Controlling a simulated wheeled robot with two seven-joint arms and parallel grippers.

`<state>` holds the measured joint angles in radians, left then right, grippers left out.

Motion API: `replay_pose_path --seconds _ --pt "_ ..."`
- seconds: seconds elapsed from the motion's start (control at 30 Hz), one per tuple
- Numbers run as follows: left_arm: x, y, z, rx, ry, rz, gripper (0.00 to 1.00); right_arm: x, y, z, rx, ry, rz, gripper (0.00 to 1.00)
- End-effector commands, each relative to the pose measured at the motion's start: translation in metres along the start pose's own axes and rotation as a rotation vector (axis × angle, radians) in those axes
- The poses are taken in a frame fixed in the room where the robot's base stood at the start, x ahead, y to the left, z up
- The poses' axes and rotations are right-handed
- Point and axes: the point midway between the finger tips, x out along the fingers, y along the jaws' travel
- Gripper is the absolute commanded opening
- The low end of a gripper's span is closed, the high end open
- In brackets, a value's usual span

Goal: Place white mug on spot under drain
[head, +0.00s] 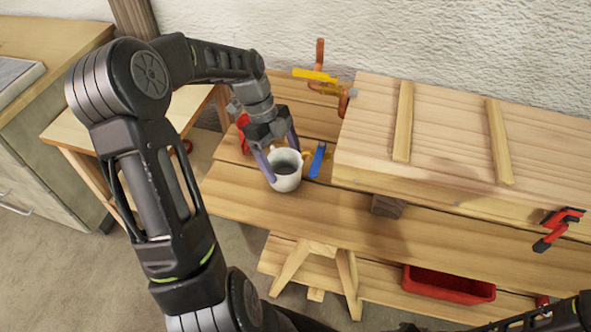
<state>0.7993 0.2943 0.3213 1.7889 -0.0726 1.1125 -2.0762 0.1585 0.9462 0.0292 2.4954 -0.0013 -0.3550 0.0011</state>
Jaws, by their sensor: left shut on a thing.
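The white mug (287,183) is upright over the left part of the wooden workbench, beside the big wooden box. My left gripper (279,160) reaches down from above and is shut on the mug, with a purple finger at its left side. I cannot tell whether the mug's base touches the bench top. The drain may be the copper pipe (343,102) at the box's left end, but I cannot be sure. No marked spot under it is clearly visible. My right gripper is out of view; only dark parts of mine show at the bottom right.
A blue clamp (317,161) stands close to the mug's right. A yellow-handled tool (315,75) is behind. The wooden box (450,130) fills the right side, with a red clamp (558,228) at its front. A red bin (448,285) sits below. The bench front (330,215) is clear.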

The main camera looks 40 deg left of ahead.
Motion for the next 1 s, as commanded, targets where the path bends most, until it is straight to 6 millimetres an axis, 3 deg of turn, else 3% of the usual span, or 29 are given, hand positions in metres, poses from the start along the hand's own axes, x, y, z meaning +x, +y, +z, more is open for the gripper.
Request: replay_pose_path --seconds 0.13,0.33,0.47,0.83,0.87,1.0 --pt "0.002 0.0 -0.009 0.001 0.0 0.0 0.35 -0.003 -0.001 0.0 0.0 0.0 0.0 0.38" --pt "0.014 0.001 -0.039 0.003 0.0 0.001 0.35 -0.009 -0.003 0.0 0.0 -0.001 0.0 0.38" --pt "0.025 0.001 -0.033 0.0 0.0 0.001 0.35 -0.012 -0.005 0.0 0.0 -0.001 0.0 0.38" --pt "0.03 0.0 -0.031 0.0 0.0 0.0 0.35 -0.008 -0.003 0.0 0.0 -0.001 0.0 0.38" --pt "0.029 0.0 -0.031 0.0 0.0 0.0 0.82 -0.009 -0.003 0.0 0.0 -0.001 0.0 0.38" --pt "0.029 0.0 -0.031 0.0 0.0 0.0 0.94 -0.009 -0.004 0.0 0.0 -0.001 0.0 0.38"
